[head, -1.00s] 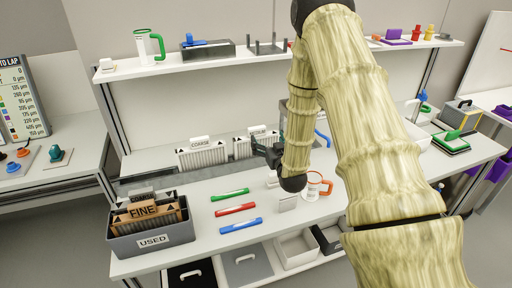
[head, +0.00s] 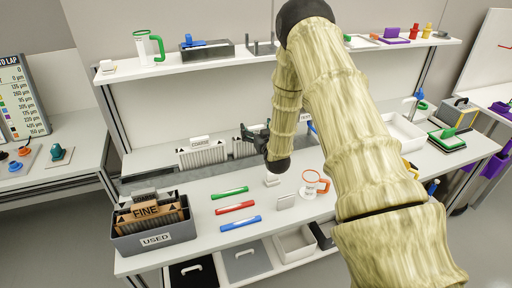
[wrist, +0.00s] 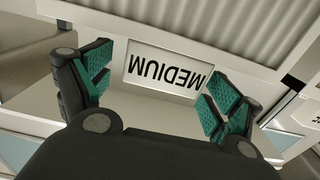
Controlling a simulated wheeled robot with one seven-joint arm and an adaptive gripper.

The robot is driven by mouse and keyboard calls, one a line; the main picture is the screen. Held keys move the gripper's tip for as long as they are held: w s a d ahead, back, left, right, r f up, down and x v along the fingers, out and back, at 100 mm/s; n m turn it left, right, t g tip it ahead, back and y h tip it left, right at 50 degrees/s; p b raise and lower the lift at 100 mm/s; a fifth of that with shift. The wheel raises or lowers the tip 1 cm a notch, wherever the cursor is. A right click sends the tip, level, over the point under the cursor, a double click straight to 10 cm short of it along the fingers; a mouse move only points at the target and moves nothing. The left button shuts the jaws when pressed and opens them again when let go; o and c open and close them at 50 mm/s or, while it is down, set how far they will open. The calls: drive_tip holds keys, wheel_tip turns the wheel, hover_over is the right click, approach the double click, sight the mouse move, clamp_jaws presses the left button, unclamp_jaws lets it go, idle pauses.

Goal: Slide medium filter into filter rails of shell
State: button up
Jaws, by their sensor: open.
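The medium filter (wrist: 200,35) shows in the wrist view as a pleated panel with a white tab (wrist: 165,72) reading MEDIUM, upside down in the picture. My gripper (wrist: 155,85) is open, one green-padded finger on each side of the tab, with gaps between pads and tab.
A grey USED bin (head: 155,238) with the FINE filter (head: 147,212) stands at the bench's left front. Green, red and blue bars (head: 236,208) lie mid-bench. A shelf (head: 215,62) runs above.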

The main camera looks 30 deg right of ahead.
drive_tip(key=c, duration=1.6)
drive_tip(key=shift+o, duration=0.2)
drive_tip(key=shift+r, duration=0.1)
